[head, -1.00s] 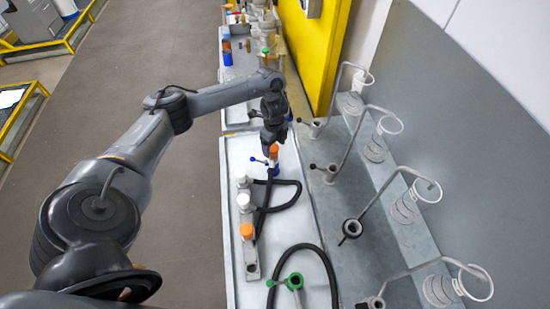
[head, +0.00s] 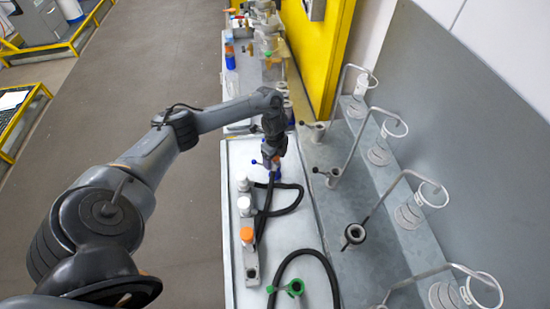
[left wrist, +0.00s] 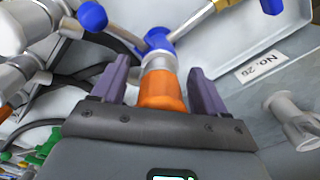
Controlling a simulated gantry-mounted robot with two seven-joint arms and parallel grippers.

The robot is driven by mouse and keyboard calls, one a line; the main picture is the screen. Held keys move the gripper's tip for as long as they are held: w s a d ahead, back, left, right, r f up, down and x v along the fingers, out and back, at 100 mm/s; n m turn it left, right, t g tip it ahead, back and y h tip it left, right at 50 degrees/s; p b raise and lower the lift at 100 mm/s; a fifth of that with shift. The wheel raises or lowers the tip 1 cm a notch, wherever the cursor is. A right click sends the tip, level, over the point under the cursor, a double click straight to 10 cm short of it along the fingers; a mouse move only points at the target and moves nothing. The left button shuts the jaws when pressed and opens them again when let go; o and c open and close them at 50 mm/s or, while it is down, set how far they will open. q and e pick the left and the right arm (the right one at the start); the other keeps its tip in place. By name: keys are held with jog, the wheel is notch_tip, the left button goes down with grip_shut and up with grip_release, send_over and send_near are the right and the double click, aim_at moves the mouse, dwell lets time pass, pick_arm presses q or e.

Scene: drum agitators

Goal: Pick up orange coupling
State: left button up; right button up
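The orange coupling (left wrist: 163,92) shows in the left wrist view, orange at the near end with a metal collar and a blue-handled fitting (left wrist: 158,42) beyond it. My left gripper (left wrist: 158,75) is open, with one purple finger on each side of the coupling and a visible gap at both sides. In the head view my left gripper (head: 272,158) points down over the coupling and mostly hides it; a blue ball handle (head: 255,162) shows beside it. A second orange cap (head: 246,235) sits on a grey block nearer. My right gripper is not in view.
Black hoses (head: 285,200) curve over the white tray (head: 232,285) near the gripper. White caps (head: 243,203) stand on the block. A green fitting (head: 293,287) lies nearer. Bent rods with rings (head: 432,193) stand along the bench at right.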

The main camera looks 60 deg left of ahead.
pick_arm(q)
jog(key=c, duration=1.2)
jog(key=shift+r, duration=0.15)
jog(key=shift+r, duration=0.5)
jog(key=r, duration=0.1)
jog(key=r+p, duration=0.1)
jog(key=r, duration=0.1)
jog(key=shift+d+r, duration=0.2)
jog(key=shift+r, duration=0.1)
jog(key=s+d+r+p, duration=0.1)
jog(key=d+r+p, duration=0.3)
jog(key=d, duration=0.7)
jog(key=shift+s+r+p, duration=0.3)
jog(key=shift+r+p, duration=0.05)
jog(key=shift+r, duration=0.75)
jog(key=shift+d, duration=0.1)
